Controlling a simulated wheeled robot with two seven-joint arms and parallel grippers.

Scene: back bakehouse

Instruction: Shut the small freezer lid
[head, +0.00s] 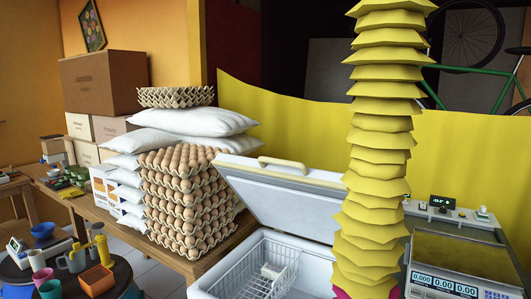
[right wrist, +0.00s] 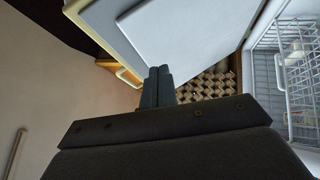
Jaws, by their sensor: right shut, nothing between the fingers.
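The small white freezer (head: 318,262) stands with its lid (head: 285,205) raised and tilted back. A cream handle (head: 283,165) runs along the lid's upper edge. The freezer's inside is exposed, with a white wire basket (head: 262,268) in it. The right wrist view shows the lid's pale inner face (right wrist: 185,30) and the basket (right wrist: 300,75). My right gripper (right wrist: 158,70) is shut and empty. Its fingertips appear close to the lid's edge in that view; I cannot tell if they touch. Neither gripper shows in the head view.
Egg trays (head: 185,200) and white sacks (head: 185,122) crowd the bench left of the freezer. A tall column of yellow pieces (head: 380,150) hides the lid's right end. A scale (head: 465,260) stands at right. Cups and an orange pot (head: 97,279) sit on a round table at lower left.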

